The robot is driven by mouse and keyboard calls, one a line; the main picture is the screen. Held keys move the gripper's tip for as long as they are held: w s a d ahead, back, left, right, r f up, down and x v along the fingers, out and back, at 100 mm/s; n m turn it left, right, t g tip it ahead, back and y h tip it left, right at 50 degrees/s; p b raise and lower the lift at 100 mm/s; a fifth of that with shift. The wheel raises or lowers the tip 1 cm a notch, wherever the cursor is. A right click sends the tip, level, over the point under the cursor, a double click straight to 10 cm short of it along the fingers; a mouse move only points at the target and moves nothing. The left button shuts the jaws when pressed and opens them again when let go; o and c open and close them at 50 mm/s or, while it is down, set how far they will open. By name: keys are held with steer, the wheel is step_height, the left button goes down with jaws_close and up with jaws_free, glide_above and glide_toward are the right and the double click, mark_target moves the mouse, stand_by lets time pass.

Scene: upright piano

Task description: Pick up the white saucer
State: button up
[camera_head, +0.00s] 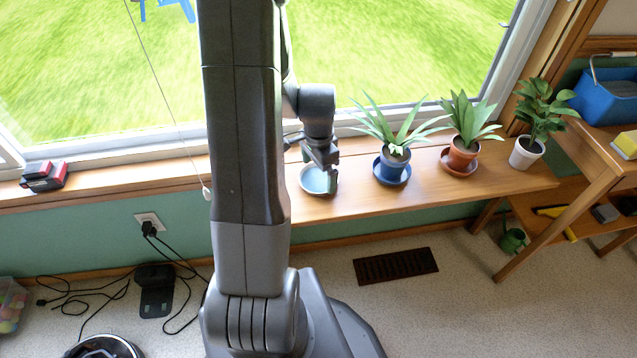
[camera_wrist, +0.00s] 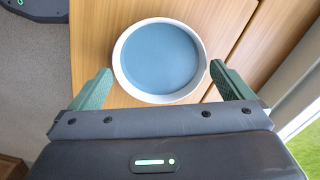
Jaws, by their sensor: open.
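The white saucer (camera_head: 315,180) lies on the wooden window sill, left of the potted plants. It has a white rim and a blue-grey inside. In the wrist view the saucer (camera_wrist: 160,60) lies just beyond and partly between my fingertips, on the wood. My gripper (camera_wrist: 160,84) is open, with one green finger on each side of the saucer's near part. In the head view my gripper (camera_head: 328,178) points down at the saucer and covers part of it. Whether the fingers touch the rim is not clear.
An orange pot (camera_head: 462,156) and a white pot (camera_head: 526,153) stand further right. The window pane is behind the sill. A red and black object (camera_head: 44,177) lies far left.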

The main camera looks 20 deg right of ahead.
steer(key=shift+f, duration=0.85)
steer(key=c, duration=0.6)
